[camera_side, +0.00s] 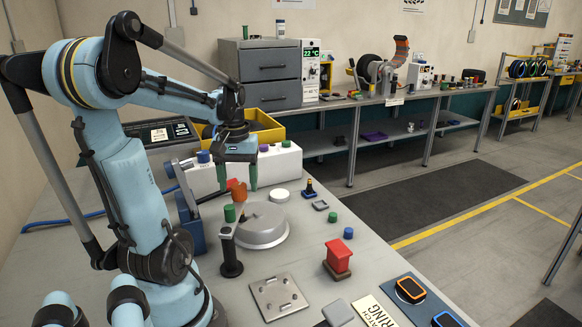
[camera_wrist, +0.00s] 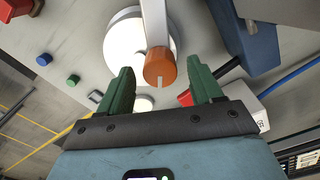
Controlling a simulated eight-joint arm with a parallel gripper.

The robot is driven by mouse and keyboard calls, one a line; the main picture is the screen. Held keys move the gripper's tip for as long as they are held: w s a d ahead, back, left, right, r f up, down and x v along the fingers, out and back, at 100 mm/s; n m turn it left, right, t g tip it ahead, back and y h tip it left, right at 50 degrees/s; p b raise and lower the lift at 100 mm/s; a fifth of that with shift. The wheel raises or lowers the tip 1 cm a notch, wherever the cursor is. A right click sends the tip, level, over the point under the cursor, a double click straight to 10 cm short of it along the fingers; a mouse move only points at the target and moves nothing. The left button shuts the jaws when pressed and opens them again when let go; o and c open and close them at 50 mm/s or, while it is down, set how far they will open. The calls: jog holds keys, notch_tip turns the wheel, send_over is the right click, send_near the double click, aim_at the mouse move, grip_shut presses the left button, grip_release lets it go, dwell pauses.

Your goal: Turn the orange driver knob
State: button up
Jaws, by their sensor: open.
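The orange driver knob (camera_side: 238,191) stands over the bench beside a grey round drum (camera_side: 262,225). In the wrist view the knob (camera_wrist: 160,65) is centred, with a pale slot or stripe on its near face, and a white bar runs from it over a white disc (camera_wrist: 125,45). My gripper (camera_side: 238,178) is open above the knob, its two green fingers pointing down on either side. In the wrist view the gripper's fingers (camera_wrist: 162,78) flank the knob with a gap on each side. I see no contact.
A white box with coloured knobs (camera_side: 280,168) stands close behind my gripper. A blue block (camera_side: 190,228) is at left. A red block (camera_side: 338,257) and a metal plate (camera_side: 278,297) lie nearer the front.

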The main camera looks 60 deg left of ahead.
jog(key=shift+f, duration=0.4)
jog(key=c, duration=1.1)
jog(key=shift+o, duration=0.2)
jog(key=shift+m, duration=3.1)
